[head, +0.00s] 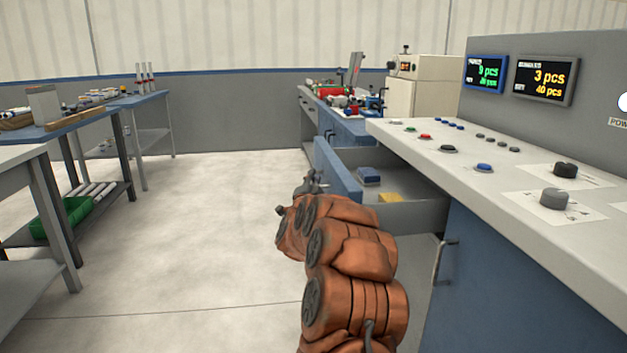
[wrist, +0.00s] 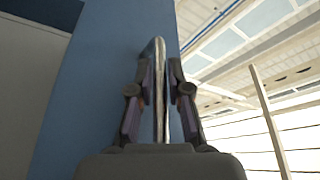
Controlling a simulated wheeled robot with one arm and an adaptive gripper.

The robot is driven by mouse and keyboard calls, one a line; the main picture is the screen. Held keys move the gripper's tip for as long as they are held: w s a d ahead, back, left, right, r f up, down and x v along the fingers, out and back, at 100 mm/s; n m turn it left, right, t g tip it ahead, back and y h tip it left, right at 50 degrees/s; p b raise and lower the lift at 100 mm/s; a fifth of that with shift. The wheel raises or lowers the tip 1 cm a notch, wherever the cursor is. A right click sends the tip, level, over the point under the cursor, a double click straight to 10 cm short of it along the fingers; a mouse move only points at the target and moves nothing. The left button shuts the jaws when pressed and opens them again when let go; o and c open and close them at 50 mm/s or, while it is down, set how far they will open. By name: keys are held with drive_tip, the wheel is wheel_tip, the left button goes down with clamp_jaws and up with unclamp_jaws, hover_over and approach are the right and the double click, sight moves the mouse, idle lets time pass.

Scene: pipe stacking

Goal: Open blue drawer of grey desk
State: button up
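The blue drawer (head: 338,178) is in the grey desk (head: 390,130) and stands pulled out, with its grey inside showing. Its blue front (wrist: 105,70) fills the left-middle of the wrist view. The metal handle (wrist: 158,85) stands out from that front. My gripper (wrist: 158,100) is at the handle, with one finger on each side of it. Gaps show between the finger pads and the bar, so the gripper looks open around it. In the head view my gripper (head: 315,183) is small, in front of the drawer front; its fingers cannot be made out there.
A blue block (head: 369,176) and a yellow block (head: 390,198) lie in the drawer. A lower door with a handle (head: 442,260) is at the right. Tables (head: 75,120) are at the left. The floor (head: 200,240) between is clear.

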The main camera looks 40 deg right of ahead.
drive_tip(key=o, duration=0.3)
drive_tip(key=v, duration=1.2)
idle(0.3)
drive_tip(key=shift+a, duration=0.1)
idle(0.4)
